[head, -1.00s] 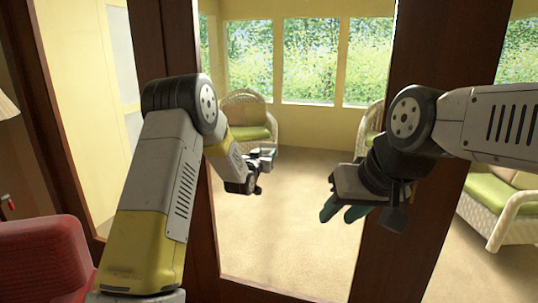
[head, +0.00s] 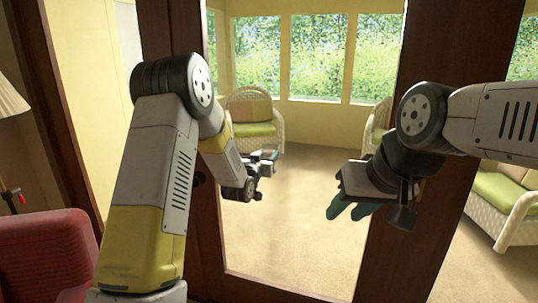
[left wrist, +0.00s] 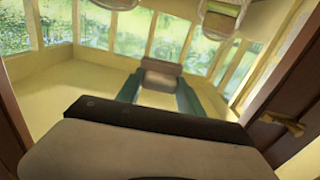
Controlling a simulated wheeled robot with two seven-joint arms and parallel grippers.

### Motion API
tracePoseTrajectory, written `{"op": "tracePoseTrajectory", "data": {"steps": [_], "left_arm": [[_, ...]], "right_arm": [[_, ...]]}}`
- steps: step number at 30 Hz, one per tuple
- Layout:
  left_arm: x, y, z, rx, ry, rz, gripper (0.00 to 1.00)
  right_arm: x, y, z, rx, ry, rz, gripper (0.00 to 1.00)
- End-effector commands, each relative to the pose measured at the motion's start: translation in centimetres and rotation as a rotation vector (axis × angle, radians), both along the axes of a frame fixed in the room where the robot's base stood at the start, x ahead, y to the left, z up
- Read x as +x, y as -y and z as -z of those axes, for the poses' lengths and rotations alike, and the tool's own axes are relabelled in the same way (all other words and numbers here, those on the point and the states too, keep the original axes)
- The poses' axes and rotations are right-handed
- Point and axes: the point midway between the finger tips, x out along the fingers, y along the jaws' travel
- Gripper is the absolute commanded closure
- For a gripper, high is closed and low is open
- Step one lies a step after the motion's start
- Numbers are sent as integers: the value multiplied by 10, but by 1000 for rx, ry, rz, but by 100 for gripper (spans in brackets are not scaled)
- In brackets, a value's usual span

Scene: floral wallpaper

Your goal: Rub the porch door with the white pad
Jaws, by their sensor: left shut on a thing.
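The porch door (head: 205,245) has dark wooden framing around a large glass pane, seen in the head view. My left gripper (head: 268,160) is in front of the glass, left of its middle. In the left wrist view its teal fingers (left wrist: 160,92) are shut on the white pad (left wrist: 162,72), which looks pale beige there. The pad is very small in the head view, and I cannot tell whether it touches the glass. My right gripper (head: 350,208) hangs at the right side of the pane, its two teal fingers apart and empty.
A brass handle (left wrist: 283,122) is on the dark frame in the left wrist view. A red armchair (head: 45,255) and a lamp (head: 10,100) stand at the left. Wicker chairs with green cushions (head: 255,128) show beyond the glass.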

Motion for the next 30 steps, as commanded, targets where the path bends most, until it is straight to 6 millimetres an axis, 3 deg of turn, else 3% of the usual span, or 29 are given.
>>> {"op": "tracePoseTrajectory", "data": {"steps": [11,21,30], "left_arm": [[-4,-1,0,0,0,0,88],[-28,-10,0,0,0,-1,88],[-29,-9,0,0,0,0,88]], "right_arm": [[0,0,0,0,0,0,64],[0,0,0,0,0,0,64],[0,0,0,0,0,0,64]]}}
